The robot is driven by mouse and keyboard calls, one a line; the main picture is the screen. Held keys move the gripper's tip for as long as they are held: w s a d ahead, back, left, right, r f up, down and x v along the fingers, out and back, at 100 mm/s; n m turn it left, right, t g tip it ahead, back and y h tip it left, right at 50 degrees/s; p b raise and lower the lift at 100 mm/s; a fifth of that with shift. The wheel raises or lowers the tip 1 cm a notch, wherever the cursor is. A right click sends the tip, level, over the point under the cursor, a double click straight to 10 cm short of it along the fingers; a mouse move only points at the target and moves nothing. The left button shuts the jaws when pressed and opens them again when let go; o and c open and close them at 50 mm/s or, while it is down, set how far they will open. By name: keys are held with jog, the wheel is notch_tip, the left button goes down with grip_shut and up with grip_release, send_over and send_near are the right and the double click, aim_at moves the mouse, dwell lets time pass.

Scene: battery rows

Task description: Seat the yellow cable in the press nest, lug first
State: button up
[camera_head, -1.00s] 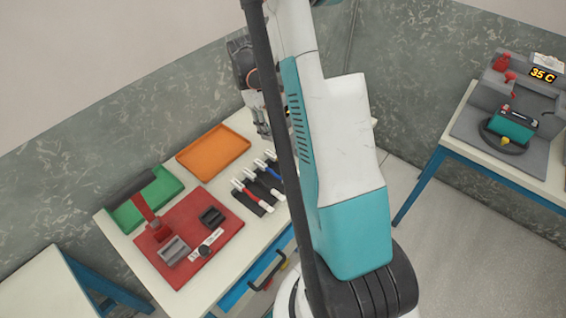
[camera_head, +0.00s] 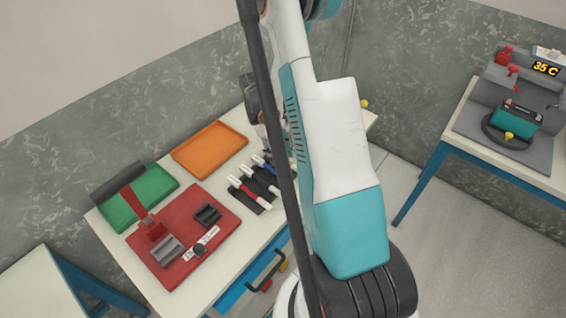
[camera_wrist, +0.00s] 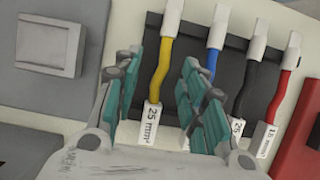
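The yellow cable (camera_wrist: 164,58) stands in the dark rack in the wrist view, with a white lug end at the top and a white "25 mm²" tag below. My gripper (camera_wrist: 160,88) is open, with its teal fingers either side of the yellow cable. I see no finger clearly touching it. In the head view my arm hides the yellow cable and most of my gripper. The press (camera_head: 152,228) with its red lever is on a red plate (camera_head: 183,205). A dark block (camera_head: 208,214) and a grey block (camera_head: 168,249) are on the plate; I cannot tell which is the nest.
Blue (camera_wrist: 211,66), black (camera_wrist: 219,84) and red (camera_wrist: 287,84) cables stand right of the yellow one, close to my right finger. A grey box (camera_wrist: 50,45) is at the left. The orange tray (camera_head: 210,149) and green tray (camera_head: 155,189) lie behind the press plate.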

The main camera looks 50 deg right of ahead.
grip_shut()
dwell(0.3)
